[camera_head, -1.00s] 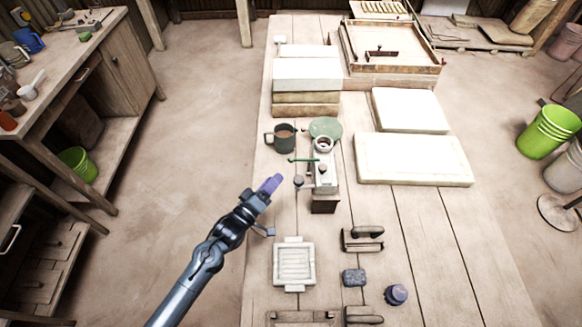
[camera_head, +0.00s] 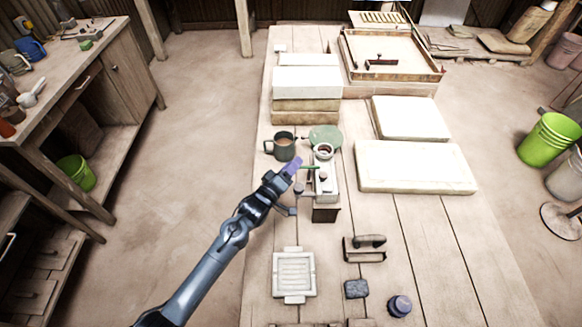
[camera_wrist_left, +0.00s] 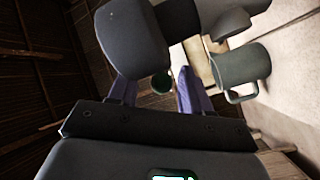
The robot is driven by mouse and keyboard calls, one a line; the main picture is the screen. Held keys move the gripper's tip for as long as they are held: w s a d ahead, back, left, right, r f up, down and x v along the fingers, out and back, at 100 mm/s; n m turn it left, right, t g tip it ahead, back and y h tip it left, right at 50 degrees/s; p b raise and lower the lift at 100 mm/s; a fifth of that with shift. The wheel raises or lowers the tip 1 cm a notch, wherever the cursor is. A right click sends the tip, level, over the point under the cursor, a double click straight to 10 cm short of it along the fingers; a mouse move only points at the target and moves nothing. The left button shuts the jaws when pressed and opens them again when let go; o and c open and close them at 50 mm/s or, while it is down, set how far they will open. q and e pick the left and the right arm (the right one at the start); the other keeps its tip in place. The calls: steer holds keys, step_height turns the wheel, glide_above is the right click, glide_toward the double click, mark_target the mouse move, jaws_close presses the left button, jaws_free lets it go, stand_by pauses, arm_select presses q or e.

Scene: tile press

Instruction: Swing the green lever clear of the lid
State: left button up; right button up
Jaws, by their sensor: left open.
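The green lever (camera_head: 312,167) sticks out to the left from the small pale press (camera_head: 326,188) on the table. My left gripper (camera_head: 294,164) is open at the lever's left end, its purple fingers pointing at it. In the left wrist view, the round dark green end of the lever (camera_wrist_left: 161,85) shows between the two spread fingers (camera_wrist_left: 158,92); I cannot tell whether they touch it. Dark rounded knobs stand close by. I cannot clearly make out the lid's edges. My right gripper is not in view.
A dark mug (camera_head: 284,147) stands just behind my left gripper and also shows in the left wrist view (camera_wrist_left: 241,72). White slabs (camera_head: 417,167) lie to the right. A white ribbed tile mould (camera_head: 294,274) lies in front.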

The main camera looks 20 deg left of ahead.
arm_select(q)
steer(key=shift+c, duration=0.3)
jaws_close()
steer(key=shift+a, duration=0.1)
